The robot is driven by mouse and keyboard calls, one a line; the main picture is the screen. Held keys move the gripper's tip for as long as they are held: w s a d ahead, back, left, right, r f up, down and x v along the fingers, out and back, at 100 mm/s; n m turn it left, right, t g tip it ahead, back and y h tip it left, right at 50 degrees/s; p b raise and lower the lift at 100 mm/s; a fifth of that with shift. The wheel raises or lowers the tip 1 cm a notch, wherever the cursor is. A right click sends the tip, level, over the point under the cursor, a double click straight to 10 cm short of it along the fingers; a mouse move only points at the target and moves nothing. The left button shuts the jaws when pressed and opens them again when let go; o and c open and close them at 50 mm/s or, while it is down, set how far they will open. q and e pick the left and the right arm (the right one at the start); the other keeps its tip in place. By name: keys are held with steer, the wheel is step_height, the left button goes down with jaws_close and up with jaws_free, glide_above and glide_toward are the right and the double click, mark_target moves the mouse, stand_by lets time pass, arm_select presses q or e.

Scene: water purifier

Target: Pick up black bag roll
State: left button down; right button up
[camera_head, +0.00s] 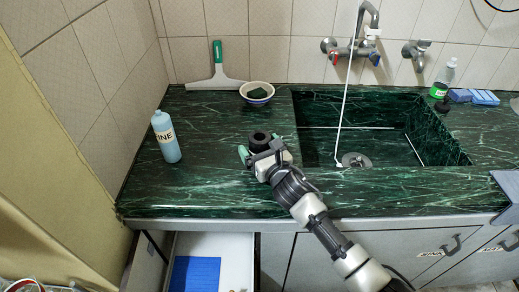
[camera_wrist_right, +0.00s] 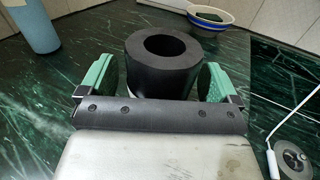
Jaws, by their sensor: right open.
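The black bag roll (camera_head: 259,137) stands upright on the green marble counter, left of the sink. In the right wrist view the roll (camera_wrist_right: 135,68) shows its round hole at the top. My right gripper (camera_head: 259,146) is open with its green fingers on either side of the roll. In the wrist view the gripper (camera_wrist_right: 155,80) has one finger left and one right of the roll. I cannot tell whether either finger touches it. The lower part of the roll is hidden behind the gripper body. My left gripper is not in view.
A bowl (camera_head: 257,99) with a dark green sponge (camera_head: 257,93) and a squeegee (camera_head: 217,72) are behind the roll. A blue bottle (camera_head: 165,136) stands left. The sink (camera_head: 440,150) is right. An open drawer (camera_head: 236,262) is below the counter edge. Counter between bottle and roll is clear.

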steer(key=shift+c, duration=0.3)
steer(key=c, duration=1)
